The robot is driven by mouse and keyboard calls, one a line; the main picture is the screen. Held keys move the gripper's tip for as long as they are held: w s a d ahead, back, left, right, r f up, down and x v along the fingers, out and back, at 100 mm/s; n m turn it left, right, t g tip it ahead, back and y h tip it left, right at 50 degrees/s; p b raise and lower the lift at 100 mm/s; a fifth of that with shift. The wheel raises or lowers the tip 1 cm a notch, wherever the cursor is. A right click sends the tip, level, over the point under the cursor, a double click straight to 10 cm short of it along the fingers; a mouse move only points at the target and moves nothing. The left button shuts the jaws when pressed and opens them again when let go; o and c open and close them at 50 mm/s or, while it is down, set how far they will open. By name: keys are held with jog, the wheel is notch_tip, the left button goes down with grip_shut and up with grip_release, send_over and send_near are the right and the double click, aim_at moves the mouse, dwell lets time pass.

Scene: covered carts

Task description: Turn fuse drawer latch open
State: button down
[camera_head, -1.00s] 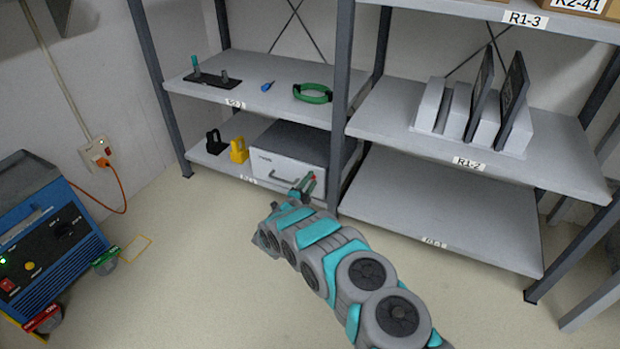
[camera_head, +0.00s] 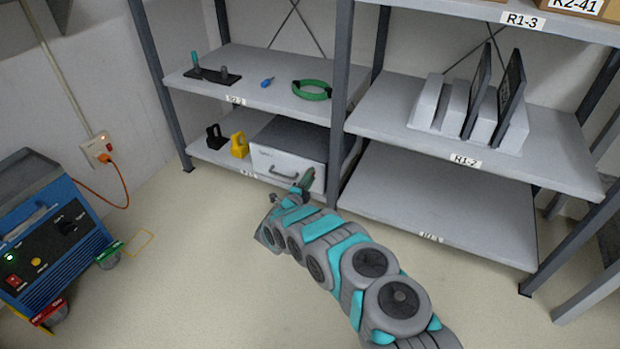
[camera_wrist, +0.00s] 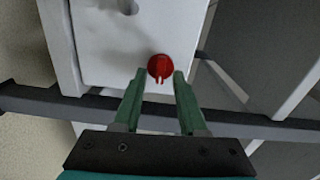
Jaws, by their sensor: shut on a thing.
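The fuse drawer is a grey-white box (camera_head: 277,160) with a dark top and a bar handle (camera_head: 284,174) on its front, on the lower left shelf. Its latch is a round red knob (camera_wrist: 159,66) with a small tab that points down in the wrist view. My gripper (camera_wrist: 159,75) has its green fingers on either side of the knob and is shut on it. In the head view my gripper (camera_head: 306,181) is at the drawer's front right corner and hides the knob. The drawer front looks closed.
A black padlock-shaped item (camera_head: 214,137) and a yellow one (camera_head: 239,145) stand left of the drawer. A shelf post (camera_head: 337,120) rises close to its right. A blue machine (camera_head: 50,235) stands at the left. Floor in front is clear.

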jog(key=shift+c, duration=2.4)
grip_release()
jog(key=v, duration=0.7)
jog(key=shift+s+p, duration=0.3)
jog(key=shift+s, duration=0.05)
jog(key=shift+a, duration=0.15)
